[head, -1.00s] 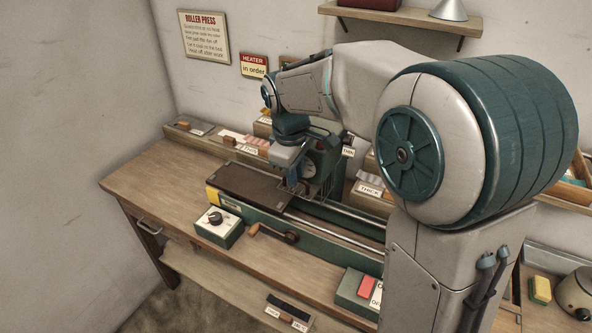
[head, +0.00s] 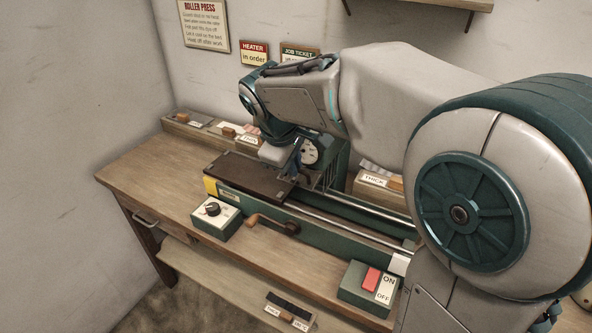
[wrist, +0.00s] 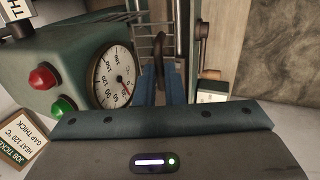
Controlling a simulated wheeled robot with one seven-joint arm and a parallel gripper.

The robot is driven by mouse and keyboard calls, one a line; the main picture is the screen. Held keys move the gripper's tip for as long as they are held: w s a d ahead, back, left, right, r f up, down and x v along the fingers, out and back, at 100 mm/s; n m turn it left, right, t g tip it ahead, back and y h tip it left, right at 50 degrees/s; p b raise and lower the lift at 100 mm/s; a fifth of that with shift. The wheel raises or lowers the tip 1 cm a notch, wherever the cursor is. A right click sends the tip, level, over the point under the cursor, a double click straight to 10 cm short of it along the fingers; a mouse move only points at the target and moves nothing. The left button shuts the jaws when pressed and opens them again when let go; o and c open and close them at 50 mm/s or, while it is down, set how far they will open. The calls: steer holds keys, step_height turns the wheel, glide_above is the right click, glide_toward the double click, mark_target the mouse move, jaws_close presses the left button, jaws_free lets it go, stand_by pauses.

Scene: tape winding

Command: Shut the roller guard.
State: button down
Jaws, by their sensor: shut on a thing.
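The roller press is a green machine (head: 316,212) on the bench, with a dark flat bed (head: 248,177) at its left. The roller guard shows as thin metal bars (wrist: 143,45) beside the round dial in the wrist view. My gripper (head: 291,172) is at the press head, low above the right end of the bed. In the wrist view its blue fingers (wrist: 172,82) are shut on a dark curved piece (wrist: 160,52), which looks like the guard's handle. The exact grip is partly hidden by the fingers. My wrist and forearm hide part of the press head.
A control box with a knob (head: 214,217) and a crank handle (head: 270,223) stand at the bench front. A red ON/OFF switch box (head: 369,287) is at the right. Trays of strips (head: 225,131) line the wall. The bench's left end is clear.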

mark_target(295, 183)
steer(key=f+t+b, duration=0.1)
steer(key=b, duration=0.2)
steer(key=s+f+t+h+b, duration=0.1)
steer(key=b, duration=0.3)
steer(key=a+f+t+h+b, duration=0.1)
steer(key=b, duration=0.2)
steer(key=shift+s+f+t+b, duration=0.2)
steer(key=shift+f+t+b, duration=0.1)
steer(key=shift+t, duration=0.1)
step_height(295, 183, down, 5)
steer(key=t+h+b, duration=0.4)
steer(key=t+b, duration=0.2)
steer(key=b, duration=1.4)
steer(key=shift+h+b, duration=0.4)
steer(key=t+b, duration=0.1)
steer(key=b, duration=0.1)
steer(key=f+t+h+b, duration=0.1)
steer(key=b, duration=0.2)
steer(key=shift+w+d, duration=0.15)
steer(key=b, duration=0.2)
steer(key=shift+w+d+f+t+h+b, duration=0.1)
steer(key=shift+w+t+h+b, duration=0.05)
steer(key=shift+t+h+b, duration=0.25)
steer(key=shift+w+t+b, duration=0.1)
steer(key=shift+t+b, duration=0.2)
steer(key=shift+b, duration=0.2)
steer(key=c, duration=1.8)
jaws_free()
